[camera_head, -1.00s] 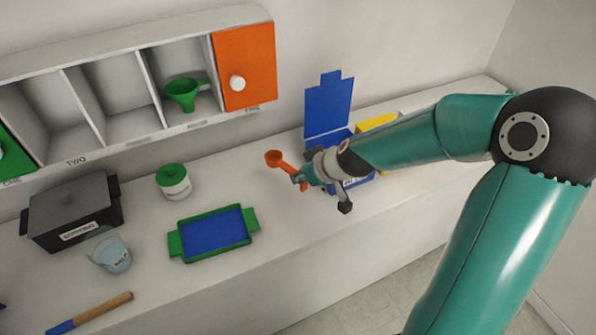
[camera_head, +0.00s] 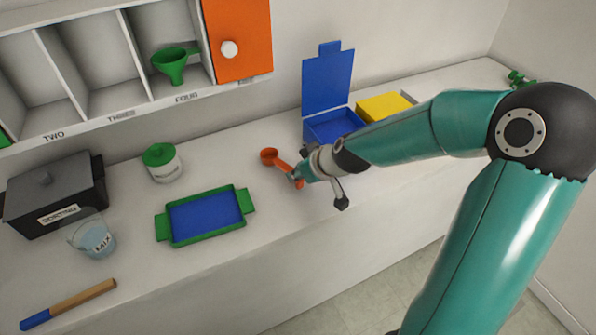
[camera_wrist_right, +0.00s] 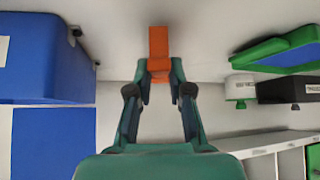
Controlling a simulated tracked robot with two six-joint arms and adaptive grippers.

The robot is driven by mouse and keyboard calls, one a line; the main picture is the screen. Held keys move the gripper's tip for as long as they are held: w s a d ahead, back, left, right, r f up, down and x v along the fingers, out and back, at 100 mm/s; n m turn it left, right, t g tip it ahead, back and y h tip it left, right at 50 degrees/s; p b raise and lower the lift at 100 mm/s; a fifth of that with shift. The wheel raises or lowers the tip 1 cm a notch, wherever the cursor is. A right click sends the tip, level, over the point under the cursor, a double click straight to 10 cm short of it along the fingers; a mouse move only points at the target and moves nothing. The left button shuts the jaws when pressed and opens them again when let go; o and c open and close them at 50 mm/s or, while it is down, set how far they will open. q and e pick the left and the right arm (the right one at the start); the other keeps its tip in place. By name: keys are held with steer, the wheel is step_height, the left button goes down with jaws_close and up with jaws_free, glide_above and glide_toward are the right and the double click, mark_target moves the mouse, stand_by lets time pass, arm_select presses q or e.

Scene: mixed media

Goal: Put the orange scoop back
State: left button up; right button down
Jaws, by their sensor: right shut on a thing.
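The orange scoop (camera_head: 269,156) is held off to the left of my right gripper (camera_head: 298,179), its round bowl pointing left above the white counter. My right gripper is shut on the scoop's handle. In the right wrist view, the orange handle (camera_wrist_right: 159,42) sticks out beyond the two closed green fingertips (camera_wrist_right: 160,68); the bowl is not visible there. The exact height above the counter is hard to tell. An open blue box (camera_head: 336,122) stands behind the gripper with its lid raised; its front is partly covered by my arm. My left gripper is not in view.
A green-rimmed tray with a blue floor (camera_head: 190,241), a green-lidded jar (camera_head: 163,165), a dark lidded pot (camera_head: 55,190) and a beaker (camera_head: 95,238) stand left. A yellow block (camera_head: 384,105) is right of the box. A wall shelf holds a green funnel (camera_head: 174,66) beside an orange door (camera_head: 238,45).

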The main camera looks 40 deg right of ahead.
steer(key=shift+f+b, duration=0.45)
stand_by(0.3)
steer(key=c, duration=1.4)
jaws_free()
steer(key=o, duration=0.5)
steer(key=c, duration=0.4)
steer(key=shift+o, duration=0.2)
steer(key=shift+r, duration=0.1)
steer(key=p+v, duration=0.2)
steer(key=v, duration=0.5)
steer(key=shift+p, duration=0.3)
